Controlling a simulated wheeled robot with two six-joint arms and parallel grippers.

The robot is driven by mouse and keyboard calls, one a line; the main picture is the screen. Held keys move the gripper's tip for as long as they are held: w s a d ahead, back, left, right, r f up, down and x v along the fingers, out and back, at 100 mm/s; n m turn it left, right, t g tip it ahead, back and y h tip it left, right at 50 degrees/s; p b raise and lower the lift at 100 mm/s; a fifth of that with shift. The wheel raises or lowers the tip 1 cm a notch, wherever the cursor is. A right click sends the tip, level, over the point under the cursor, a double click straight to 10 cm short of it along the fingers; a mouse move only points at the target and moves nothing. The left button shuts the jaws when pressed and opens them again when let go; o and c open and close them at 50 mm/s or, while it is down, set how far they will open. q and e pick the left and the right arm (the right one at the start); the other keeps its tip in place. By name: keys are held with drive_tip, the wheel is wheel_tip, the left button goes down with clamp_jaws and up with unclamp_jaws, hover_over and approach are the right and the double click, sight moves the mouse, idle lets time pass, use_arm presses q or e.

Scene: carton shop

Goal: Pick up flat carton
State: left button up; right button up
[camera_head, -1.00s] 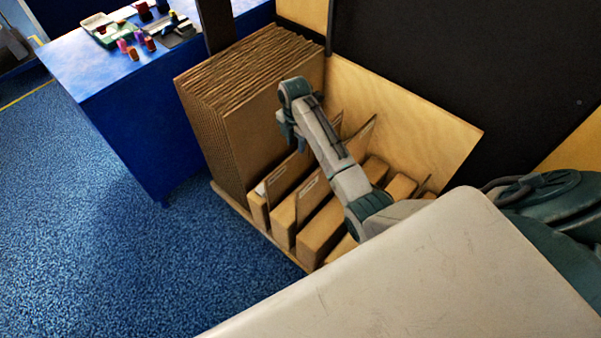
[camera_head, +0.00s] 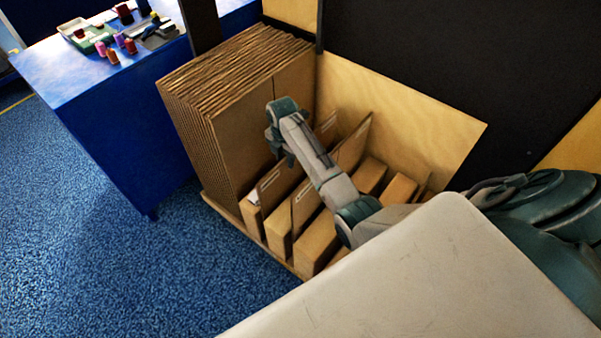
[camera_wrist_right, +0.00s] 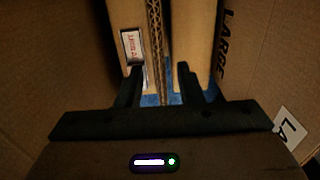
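Brown flat cartons stand on edge in a wooden rack (camera_head: 460,140). A thick stack of flat cartons (camera_head: 228,125) fills its left end, and thinner flat cartons (camera_head: 305,205) stand between the dividers to the right. My right gripper (camera_head: 282,155) is low over the rack, beside the stack's right face; its fingertips are partly hidden in the head view. In the right wrist view, my right gripper (camera_wrist_right: 157,75) is open, with one finger on each side of the corrugated edge of a flat carton (camera_wrist_right: 155,35). Gaps show on both sides. My left gripper is not in view.
Wooden dividers (camera_head: 318,240) separate the slots closely. Large carton faces flank my gripper in the wrist view, one marked LARGE (camera_wrist_right: 235,50). A blue table (camera_head: 90,85) with small items stands at left. Blue floor (camera_head: 90,260) is open in front.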

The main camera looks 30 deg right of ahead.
sight(285, 169)
drive_tip(key=f, duration=0.2)
drive_tip(key=f+b, duration=0.1)
drive_tip(key=f, duration=0.2)
drive_tip(key=shift+s+a+f, duration=0.15)
drive_tip(key=shift+s+a, duration=0.05)
clamp_jaws()
